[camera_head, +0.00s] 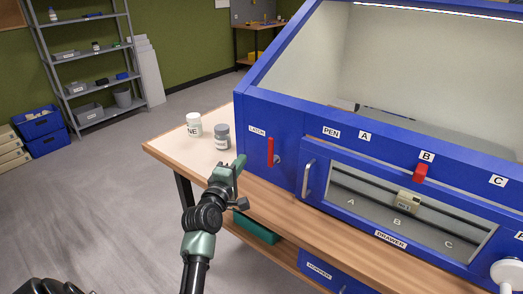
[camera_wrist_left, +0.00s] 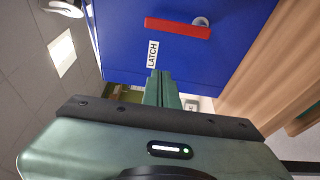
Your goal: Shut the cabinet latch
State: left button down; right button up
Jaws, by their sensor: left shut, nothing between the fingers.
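The cabinet latch is a red handle (camera_head: 270,151) on the blue front panel (camera_head: 255,115), below a white LATCH label (camera_head: 257,128). It stands upright in the head view, with a silver round part beside its lower end. In the left wrist view the red handle (camera_wrist_left: 178,28) lies across the top, near the LATCH label (camera_wrist_left: 152,54). My left gripper (camera_head: 239,162) is shut and empty. It is left of the handle, apart from it in the head view. Its fingers (camera_wrist_left: 160,78) point towards the panel in the wrist view. My right gripper is not in view.
Two jars, one white (camera_head: 193,124) and one grey (camera_head: 222,136), stand on the wooden table (camera_head: 175,151) behind my left gripper. A drawer with a silver handle (camera_head: 307,180) is right of the latch. A red tab (camera_head: 421,173) sits under label B.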

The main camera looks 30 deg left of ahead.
aim_at(273, 151)
pick_arm(q)
jog(key=w+d+p, duration=0.1)
jog(key=w+p, duration=0.3)
jog(key=w, duration=0.5)
jog(key=shift+d, duration=0.25)
jog(key=shift+w+f, duration=0.1)
